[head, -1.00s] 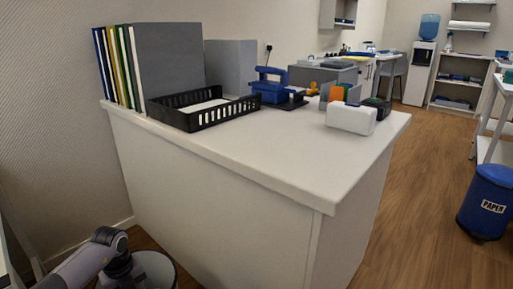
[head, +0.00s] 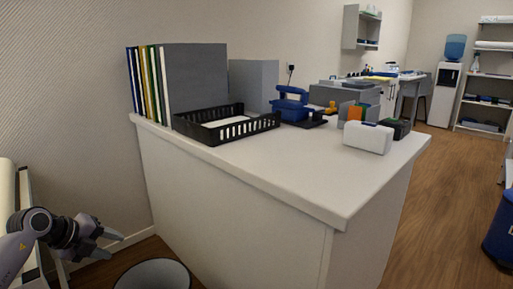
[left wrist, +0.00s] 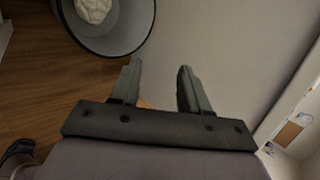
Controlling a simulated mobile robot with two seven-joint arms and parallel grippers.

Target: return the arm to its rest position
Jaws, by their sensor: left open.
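My left arm comes in at the lower left of the head view. Its left gripper (head: 112,244) is open and empty, beside the white counter (head: 240,213) and below its top. In the left wrist view the two fingers of the left gripper (left wrist: 160,88) stand apart with nothing between them. My right gripper is in neither view.
A grey waste bin (head: 152,276) stands on the floor near the gripper; crumpled white stuff (left wrist: 93,8) shows inside it. On the counter are a black tray (head: 226,126), folders (head: 150,80), a blue hole punch (head: 292,104) and a white box (head: 368,138).

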